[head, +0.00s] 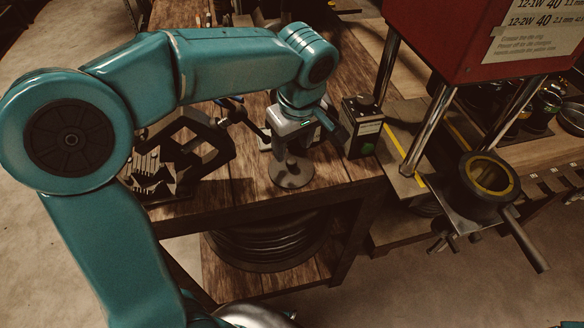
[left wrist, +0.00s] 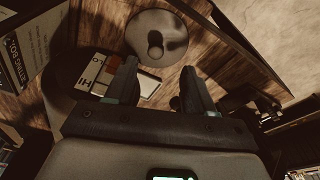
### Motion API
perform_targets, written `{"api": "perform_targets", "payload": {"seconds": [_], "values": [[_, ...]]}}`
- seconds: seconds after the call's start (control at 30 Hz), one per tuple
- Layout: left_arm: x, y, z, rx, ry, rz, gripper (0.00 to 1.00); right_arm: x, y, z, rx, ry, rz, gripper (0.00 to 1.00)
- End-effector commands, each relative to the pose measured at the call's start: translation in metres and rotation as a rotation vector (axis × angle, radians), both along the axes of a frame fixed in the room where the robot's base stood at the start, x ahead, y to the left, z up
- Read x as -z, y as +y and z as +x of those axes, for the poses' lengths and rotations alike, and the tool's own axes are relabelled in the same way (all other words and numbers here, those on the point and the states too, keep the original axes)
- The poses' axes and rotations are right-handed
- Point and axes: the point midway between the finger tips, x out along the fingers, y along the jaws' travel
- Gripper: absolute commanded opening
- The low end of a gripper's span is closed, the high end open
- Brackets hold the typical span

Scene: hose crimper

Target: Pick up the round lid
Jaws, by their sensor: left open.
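The round lid (head: 291,176) is a flat grey-brown disc with a small knob, lying on the wooden table near its front edge. I cannot tell the exact height of the fingertips above the knob. My right gripper is not in view.
A dark angular metal frame (head: 212,150) is to the left. The red crimper (head: 450,35) on steel posts stands at right. Coiled hose (head: 265,243) lies on the shelf below.

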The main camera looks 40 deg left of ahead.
Motion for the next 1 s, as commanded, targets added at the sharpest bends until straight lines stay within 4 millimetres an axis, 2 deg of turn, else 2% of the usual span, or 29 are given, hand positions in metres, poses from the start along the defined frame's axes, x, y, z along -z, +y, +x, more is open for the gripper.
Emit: {"api": "perform_targets", "payload": {"seconds": [0.17, 0.4, 0.67, 0.7, 0.77, 0.8, 0.87, 1.0], "values": [[0.015, 0.002, 0.003, 0.0, 0.005, 0.001, 0.53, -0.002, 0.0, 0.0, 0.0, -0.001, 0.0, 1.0], [0.051, 0.007, 0.01, 0.001, 0.004, 0.001, 0.53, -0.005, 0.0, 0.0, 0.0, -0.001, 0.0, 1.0], [0.056, 0.008, 0.011, 0.001, 0.0, -0.001, 0.53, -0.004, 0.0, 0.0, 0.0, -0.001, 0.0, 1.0], [0.056, 0.008, 0.011, 0.001, 0.0, -0.001, 0.5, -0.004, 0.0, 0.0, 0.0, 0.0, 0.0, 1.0], [0.056, 0.008, 0.011, 0.001, 0.0, -0.001, 0.31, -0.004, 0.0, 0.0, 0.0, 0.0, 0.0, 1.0], [0.056, 0.008, 0.011, 0.002, 0.001, -0.001, 0.18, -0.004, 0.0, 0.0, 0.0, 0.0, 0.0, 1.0], [0.056, 0.008, 0.011, 0.002, 0.001, -0.001, 0.0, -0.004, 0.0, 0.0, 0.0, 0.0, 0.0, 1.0], [0.056, 0.008, 0.011, 0.002, 0.001, -0.001, 0.0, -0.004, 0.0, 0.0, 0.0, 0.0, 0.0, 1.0]]}}
